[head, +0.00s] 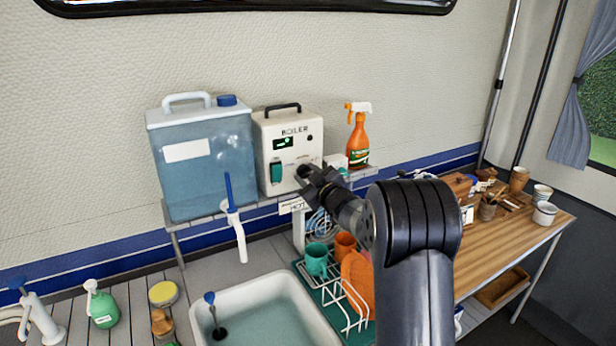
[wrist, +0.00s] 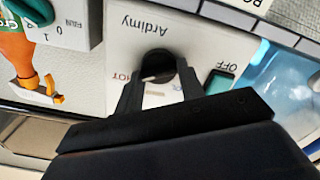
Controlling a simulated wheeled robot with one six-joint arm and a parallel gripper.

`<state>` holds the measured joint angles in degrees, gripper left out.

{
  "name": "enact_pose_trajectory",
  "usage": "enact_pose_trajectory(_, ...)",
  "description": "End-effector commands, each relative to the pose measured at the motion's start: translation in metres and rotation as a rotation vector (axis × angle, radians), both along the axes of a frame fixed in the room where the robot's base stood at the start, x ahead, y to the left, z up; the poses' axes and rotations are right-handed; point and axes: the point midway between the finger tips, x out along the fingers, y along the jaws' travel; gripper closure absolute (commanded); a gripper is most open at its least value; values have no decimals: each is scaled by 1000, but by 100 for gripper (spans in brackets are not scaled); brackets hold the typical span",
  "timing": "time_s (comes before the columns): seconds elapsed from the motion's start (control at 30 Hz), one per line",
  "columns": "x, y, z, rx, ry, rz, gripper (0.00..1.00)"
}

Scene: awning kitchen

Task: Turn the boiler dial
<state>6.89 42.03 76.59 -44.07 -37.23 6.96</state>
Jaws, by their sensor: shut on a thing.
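The boiler (head: 261,135) is a white box with a black handle, a small dark display and a teal switch (head: 277,173) on its front. It stands on a shelf against the wall. My gripper (head: 310,178) is at the lower right of the boiler's front and hides the dial in the head view. In the wrist view, where lettering appears upside down, the black round dial (wrist: 157,64) sits between the two fingers of my gripper (wrist: 158,84). The fingers are shut on it. "OFF" and part of "HOT" are printed near the dial.
A blue water tank (head: 205,165) stands left of the boiler, and an orange spray bottle (head: 358,140) stands right. Below are a sink (head: 205,318), a dish rack with cups (head: 316,260) and soap bottles. A wooden table (head: 520,240) is at right.

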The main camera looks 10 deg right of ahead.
Motion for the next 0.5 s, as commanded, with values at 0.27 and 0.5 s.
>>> enact_pose_trajectory(0.27, 0, 0, -4, -109, -38, 0, 86)
enact_pose_trajectory(0.5, 0, 1, -6, -300, -100, -1, 86)
